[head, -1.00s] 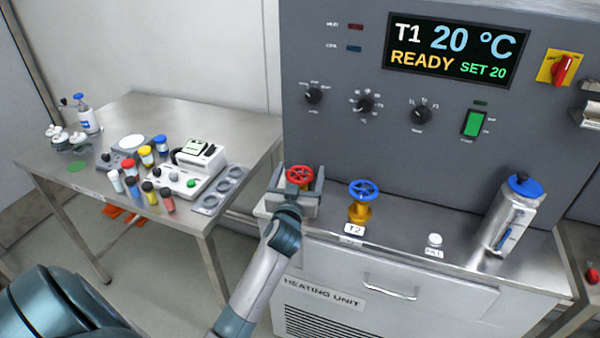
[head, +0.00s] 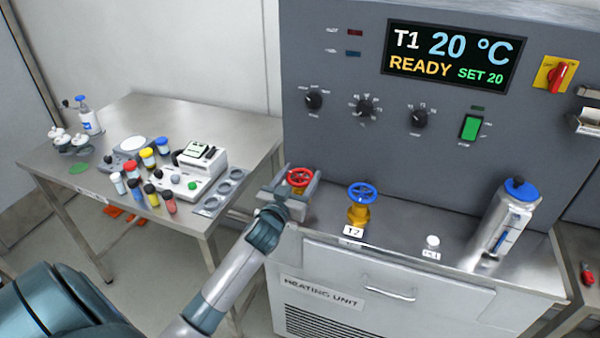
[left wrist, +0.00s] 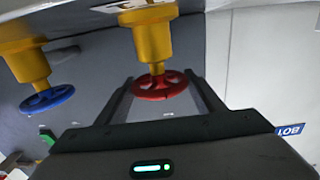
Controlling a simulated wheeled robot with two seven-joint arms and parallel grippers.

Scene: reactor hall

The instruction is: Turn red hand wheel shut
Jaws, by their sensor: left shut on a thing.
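The red hand wheel (head: 300,177) is at the left end of the heating unit's steel top. My left gripper (head: 296,182) reaches it from the front left, with one finger on each side of its rim, shut on it. In the left wrist view the red wheel (left wrist: 159,86) sits between the two fingers (left wrist: 162,90), on a yellow valve body (left wrist: 153,42). In the head view the gripper hides most of the valve under the wheel. My right gripper is not in view.
A blue hand wheel (head: 362,192) on a yellow valve stands close to the right, behind a T2 label. A silver flask with a blue lid (head: 508,220) stands farther right. A side table (head: 120,112) at left holds several capped vials and devices. The display (head: 452,56) reads 20 °C, READY.

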